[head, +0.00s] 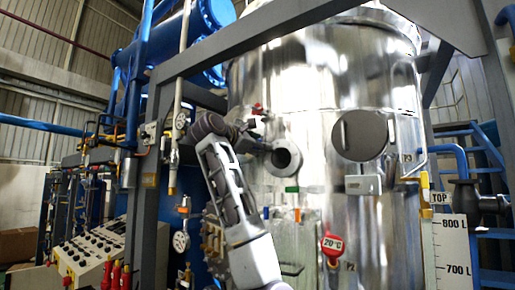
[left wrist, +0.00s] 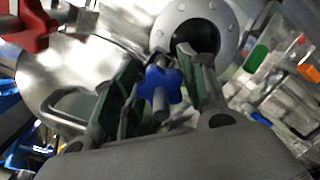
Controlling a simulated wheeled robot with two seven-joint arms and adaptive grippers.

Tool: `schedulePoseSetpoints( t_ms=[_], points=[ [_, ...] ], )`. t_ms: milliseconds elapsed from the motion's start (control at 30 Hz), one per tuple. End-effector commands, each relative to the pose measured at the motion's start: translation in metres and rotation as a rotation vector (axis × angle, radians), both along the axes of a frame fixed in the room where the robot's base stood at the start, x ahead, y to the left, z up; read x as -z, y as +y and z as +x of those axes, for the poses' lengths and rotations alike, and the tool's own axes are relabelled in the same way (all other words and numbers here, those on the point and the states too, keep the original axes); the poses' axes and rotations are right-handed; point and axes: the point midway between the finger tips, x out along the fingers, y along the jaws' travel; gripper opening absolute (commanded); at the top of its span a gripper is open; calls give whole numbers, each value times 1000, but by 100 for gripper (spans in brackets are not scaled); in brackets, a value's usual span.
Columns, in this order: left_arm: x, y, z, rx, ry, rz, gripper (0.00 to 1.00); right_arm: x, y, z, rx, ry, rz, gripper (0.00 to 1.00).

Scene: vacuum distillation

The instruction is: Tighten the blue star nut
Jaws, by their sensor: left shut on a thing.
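The blue star nut (left wrist: 162,86) shows in the left wrist view, between the two fingers of my left gripper (left wrist: 160,92). It has rounded lobes and a grey stud standing out of its middle. The fingers are closed in on it from both sides. In the head view my left gripper (head: 255,133) is up against the shiny steel vessel (head: 310,90), just left of a round flanged port (head: 286,157). The nut is hidden there behind the gripper. My right gripper is in neither view.
A red handle (head: 258,109) is just above my left gripper. A control panel (head: 90,262) stands lower left.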

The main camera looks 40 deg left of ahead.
Motion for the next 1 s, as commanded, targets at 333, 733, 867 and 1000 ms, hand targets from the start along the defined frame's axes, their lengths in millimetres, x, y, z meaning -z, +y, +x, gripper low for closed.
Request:
schedulePoseSetpoints(
  t_ms=[333, 733, 867, 1000],
  points=[
    [1, -1, -1, -1, 31, 307, 19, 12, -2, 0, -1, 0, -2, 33],
    [3, -1, 0, -2, 73, 673, 19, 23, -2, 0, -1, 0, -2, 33],
    [4, -1, 0, -1, 88, 794, 19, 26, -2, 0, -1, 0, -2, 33],
    [4, -1, 0, 0, 102, 925, 19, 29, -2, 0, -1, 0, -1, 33]
  ],
)
